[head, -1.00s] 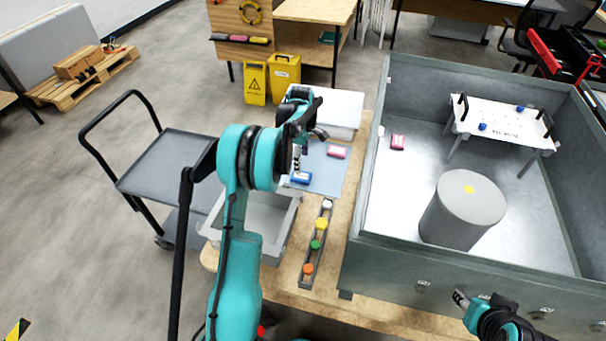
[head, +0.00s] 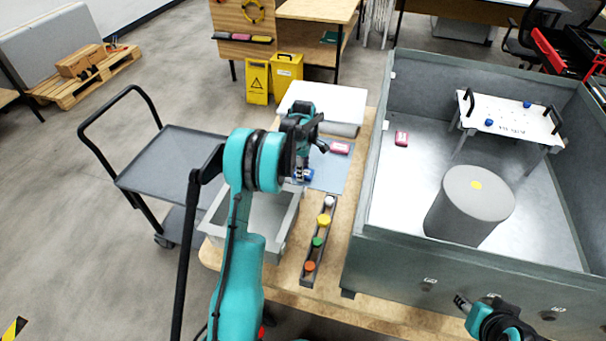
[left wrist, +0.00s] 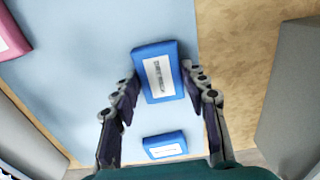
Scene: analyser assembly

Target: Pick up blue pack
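A blue pack (left wrist: 158,72) with a white label lies on the light blue mat (left wrist: 95,60) in the left wrist view. The fingers of my left gripper (left wrist: 161,74) stand on both sides of it, close to its edges. The pack sits slightly turned between them, and no firm grip shows. A second blue pack (left wrist: 165,146) lies nearer the bottom of that view. In the head view my left gripper (head: 303,173) is low over the mat and partly hides the blue pack (head: 308,175). My right gripper (head: 462,301) is at the lower right, away from the packs, too small to read.
A pink pack (head: 340,148) lies on the mat behind my gripper. A grey bin (head: 292,222) and a rail of coloured caps (head: 318,242) are in front. The large grey enclosure (head: 385,247) stands to the right, with a cylinder (head: 468,211) and another pink pack (head: 401,138) inside.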

